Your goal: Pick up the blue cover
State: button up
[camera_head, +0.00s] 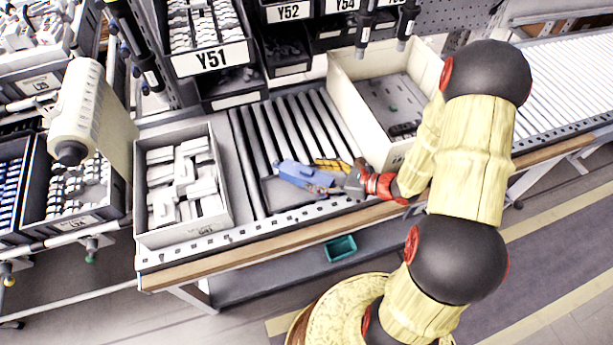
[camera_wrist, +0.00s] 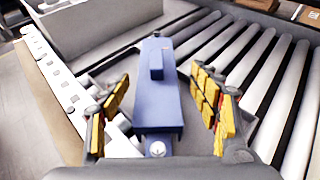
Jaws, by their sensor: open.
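The blue cover (camera_head: 303,175) lies on a dark flat surface on the roller conveyor in the head view. In the wrist view the blue cover (camera_wrist: 155,90) is a long blue block with a small raised block on top. My gripper (camera_head: 335,177) is at its right end in the head view. In the wrist view my gripper (camera_wrist: 163,98) is open, with yellow-padded fingers on both sides of the cover and visible gaps between. The cover's underside is hidden.
A bin of white parts (camera_head: 147,235) stands left of the cover. A large cream box (camera_head: 350,95) stands to the right at the back. A small teal tray (camera_head: 340,249) sits below the wooden edge (camera_head: 255,250). Bare rollers (camera_head: 285,125) lie behind the cover.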

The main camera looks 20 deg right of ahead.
aim_at(313, 175)
jog(key=b+x, duration=0.1)
jog(key=x, duration=0.3)
jog(key=shift+a+f, duration=0.1)
jog(key=shift+a, duration=0.1)
jog(key=shift+c, duration=0.5)
jog(key=c, duration=1.3)
jog(key=shift+r, duration=0.2)
